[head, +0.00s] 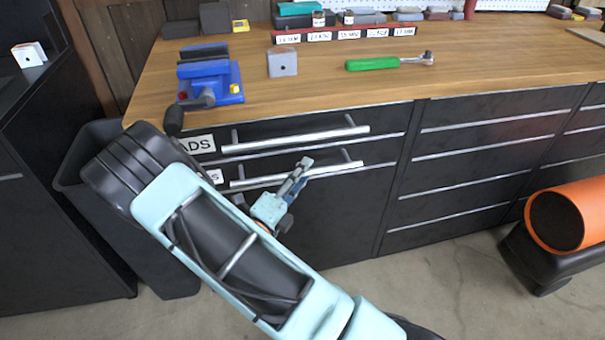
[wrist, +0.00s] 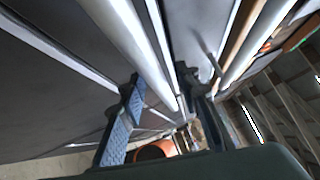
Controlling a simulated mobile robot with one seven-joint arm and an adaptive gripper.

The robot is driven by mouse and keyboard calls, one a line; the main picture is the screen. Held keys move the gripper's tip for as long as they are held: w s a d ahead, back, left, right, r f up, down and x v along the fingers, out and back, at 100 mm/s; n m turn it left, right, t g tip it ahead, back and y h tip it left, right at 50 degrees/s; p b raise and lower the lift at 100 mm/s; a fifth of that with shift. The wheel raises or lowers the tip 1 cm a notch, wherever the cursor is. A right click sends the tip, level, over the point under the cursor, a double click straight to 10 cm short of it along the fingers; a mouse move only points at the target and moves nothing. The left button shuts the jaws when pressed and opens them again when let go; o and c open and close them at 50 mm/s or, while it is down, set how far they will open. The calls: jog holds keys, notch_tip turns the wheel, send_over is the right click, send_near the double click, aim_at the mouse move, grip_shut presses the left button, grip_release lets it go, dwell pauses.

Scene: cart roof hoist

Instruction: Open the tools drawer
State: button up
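The black workbench has two stacked drawers with bar handles at its left. The lower drawer (head: 380,152) has a label (head: 215,176) mostly hidden by my arm; only a final "S" shows, so I cannot read all of "tools". Its silver handle (head: 345,168) also shows in the wrist view (wrist: 125,35). The drawer looks shut. My gripper (head: 298,176) is at this handle. In the wrist view my gripper (wrist: 163,85) has its fingers apart, with the handle bar appearing to run between them; contact cannot be told.
The upper drawer's handle (head: 300,138) lies close above, beside a label (head: 197,144) ending in "ADS". A blue vise (head: 208,80) stands on the worktop (head: 440,85). A dark bin (head: 130,230) is at left, an orange cylinder (head: 585,215) at right.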

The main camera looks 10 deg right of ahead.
jog(key=shift+c, duration=0.4)
grip_shut()
jog(key=shift+s, duration=0.1)
